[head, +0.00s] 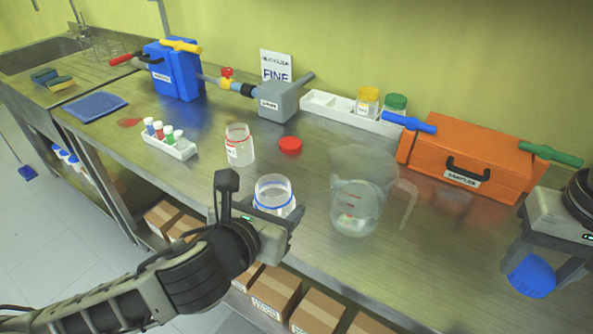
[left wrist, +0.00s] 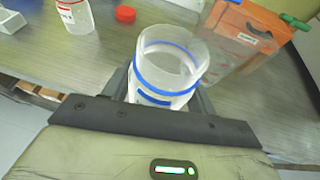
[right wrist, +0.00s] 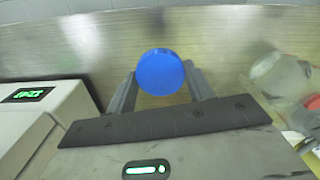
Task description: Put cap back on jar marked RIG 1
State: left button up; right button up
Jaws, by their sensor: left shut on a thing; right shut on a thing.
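A clear open jar with a blue band (head: 274,197) is held in my left gripper (head: 260,208) at the bench's front edge; its open mouth faces up in the left wrist view (left wrist: 168,72). A blue cap (head: 532,277) is held between the fingers of my right gripper (head: 541,262), far to the right of the jar; the cap also shows in the right wrist view (right wrist: 160,72). A second open jar with a red band and label (head: 239,147) stands on the bench, with a red cap (head: 290,146) lying beside it. I cannot read RIG 1 on either jar.
A clear pitcher (head: 362,190) stands between my two grippers. An orange case (head: 470,158) is at the back right. A white tray (head: 325,105) with two capped jars runs along the wall. A vial rack (head: 172,148) and blue case (head: 175,75) are left.

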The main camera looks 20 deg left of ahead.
pick_arm(q)
jog(key=d+m+g+h, duration=0.3)
jog(key=d+m+h, duration=0.4)
jog(key=d, duration=0.6)
jog(key=shift+w+d+r+m+h, duration=0.15)
jog(key=shift+w+r+m+h, duration=0.15)
jog(key=shift+w+r+h, duration=0.25)
jog(key=shift+s+f, duration=0.1)
pick_arm(e)
jog(key=a+r, duration=0.5)
jog(key=a, duration=0.7)
jog(key=w+a+r+n, duration=0.1)
jog(key=a+r, duration=0.4)
jog(key=a, duration=0.6)
jog(key=shift+a+r+n, duration=0.3)
jog(key=shift+a, duration=0.1)
jog(key=shift+f, duration=0.1)
jog(key=shift+f, duration=1.9)
jog(key=shift+f, duration=0.9)
